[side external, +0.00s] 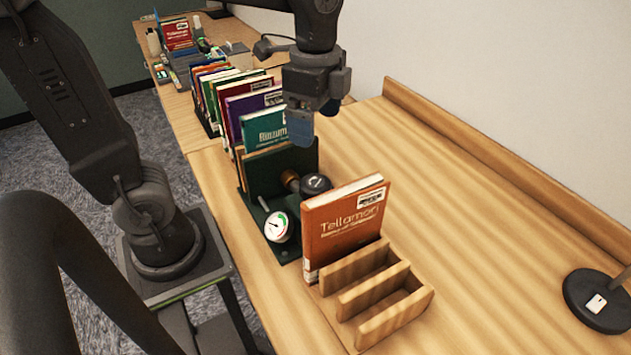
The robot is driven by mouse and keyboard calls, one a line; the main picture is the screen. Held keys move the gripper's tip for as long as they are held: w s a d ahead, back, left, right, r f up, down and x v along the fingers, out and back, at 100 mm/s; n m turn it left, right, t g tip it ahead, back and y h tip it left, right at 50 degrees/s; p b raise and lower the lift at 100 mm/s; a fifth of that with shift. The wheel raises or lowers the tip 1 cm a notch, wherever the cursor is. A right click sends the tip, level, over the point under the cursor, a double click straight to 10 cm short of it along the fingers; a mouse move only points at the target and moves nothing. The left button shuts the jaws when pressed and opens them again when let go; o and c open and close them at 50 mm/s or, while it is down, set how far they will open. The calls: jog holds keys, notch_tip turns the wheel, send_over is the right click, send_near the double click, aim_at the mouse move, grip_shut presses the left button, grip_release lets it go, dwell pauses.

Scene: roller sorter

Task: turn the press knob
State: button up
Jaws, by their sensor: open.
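The press knob (316,185) is a dark round knob on a green book press (262,178) on the wooden table. A white dial gauge (277,227) sits at the press's front. My gripper (300,126) is above and slightly left of the knob, pointing down, with a blue part at its end. It is open and appears apart from the knob. The fingertips are small and partly hidden, and I cannot tell the exact gap to the knob.
A wooden rack (372,300) holds an upright orange book (345,225) right of the press. A row of books (235,95) stands behind the press. A dark round lamp base (598,300) stands at far right.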

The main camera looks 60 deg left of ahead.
aim_at(316, 182)
notch_tip(316, 182, down, 14)
jog(key=n, duration=1.3)
jog(key=shift+r+n, duration=0.1)
jog(key=shift+n, duration=0.2)
jog(key=shift+c, duration=0.4)
jog(key=c, duration=0.8)
jog(key=m, duration=0.4)
jog(key=shift+m, duration=0.4)
jog(key=o, duration=0.9)
jog(key=shift+r, duration=0.1)
